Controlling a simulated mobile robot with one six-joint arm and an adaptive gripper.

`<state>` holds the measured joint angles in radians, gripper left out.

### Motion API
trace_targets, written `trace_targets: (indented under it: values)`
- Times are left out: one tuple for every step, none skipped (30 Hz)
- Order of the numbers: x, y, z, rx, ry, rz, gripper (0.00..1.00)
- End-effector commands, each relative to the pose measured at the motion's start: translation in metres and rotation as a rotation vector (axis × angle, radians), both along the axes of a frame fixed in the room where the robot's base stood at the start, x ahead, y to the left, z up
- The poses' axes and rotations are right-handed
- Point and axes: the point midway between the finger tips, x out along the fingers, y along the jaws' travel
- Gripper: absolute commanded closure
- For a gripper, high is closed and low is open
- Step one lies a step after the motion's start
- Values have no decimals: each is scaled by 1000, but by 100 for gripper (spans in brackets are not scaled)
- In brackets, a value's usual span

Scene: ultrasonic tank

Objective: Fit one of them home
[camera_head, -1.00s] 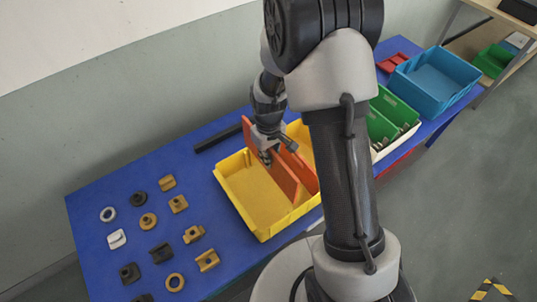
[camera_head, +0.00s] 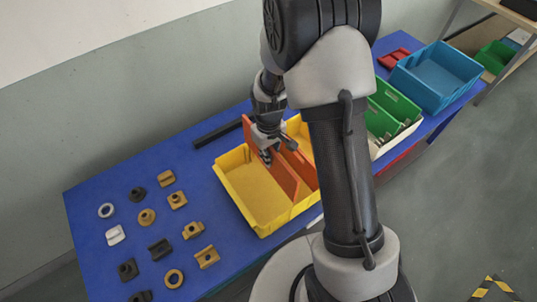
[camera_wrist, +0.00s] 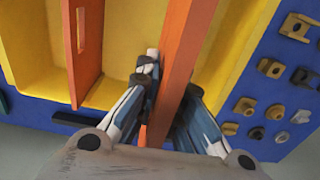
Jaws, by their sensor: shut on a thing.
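A yellow bin (camera_head: 227,190) stands on the blue table, open side up. My gripper (camera_head: 268,155) is shut on an orange divider panel (camera_head: 284,180) at the bin's back end. The held panel runs along the bin, and its back end stands up above the rim. The wrist view shows the held panel (camera_wrist: 190,40) between my fingers (camera_wrist: 168,95), passing over the bin's rim. Whether its lower edge sits in a slot is hidden. A second orange panel (camera_head: 303,167), with a slot hole, stands apart beside it in the bin; it also shows in the wrist view (camera_wrist: 84,45).
Several small brown, black and white parts (camera_head: 193,230) lie on the blue table (camera_head: 85,240) at left. A black bar (camera_head: 220,132) lies behind the bin. Green bins (camera_head: 395,100), a blue bin (camera_head: 437,78) and a red part (camera_head: 393,58) stand at right.

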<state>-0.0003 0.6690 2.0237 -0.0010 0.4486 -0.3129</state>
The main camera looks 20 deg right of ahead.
Motion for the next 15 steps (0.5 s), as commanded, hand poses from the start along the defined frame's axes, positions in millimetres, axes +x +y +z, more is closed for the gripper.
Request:
trace_targets:
  values:
    - [0, 0, -1, 0, -1, 0, 100]
    - [0, 0, -2, 0, -1, 0, 100]
    - [0, 0, -3, 0, -1, 0, 100]
    - [0, 0, -4, 0, -1, 0, 100]
    - [0, 0, -6, 0, -1, 0, 100]
    - [0, 0, -7, 0, -1, 0, 100]
    - [0, 0, -8, 0, -1, 0, 100]
    - [0, 0, -9, 0, -1, 0, 100]
    - [0, 0, -11, 0, -1, 0, 100]
    - [0, 0, -12, 0, -1, 0, 100]
    - [0, 0, -13, 0, -1, 0, 100]
    - [0, 0, -14, 0, -1, 0, 100]
    - [0, 0, -15, 0, -1, 0, 100]
    - [0, 0, -16, 0, -1, 0, 100]
    - [0, 0, -18, 0, -1, 0, 100]
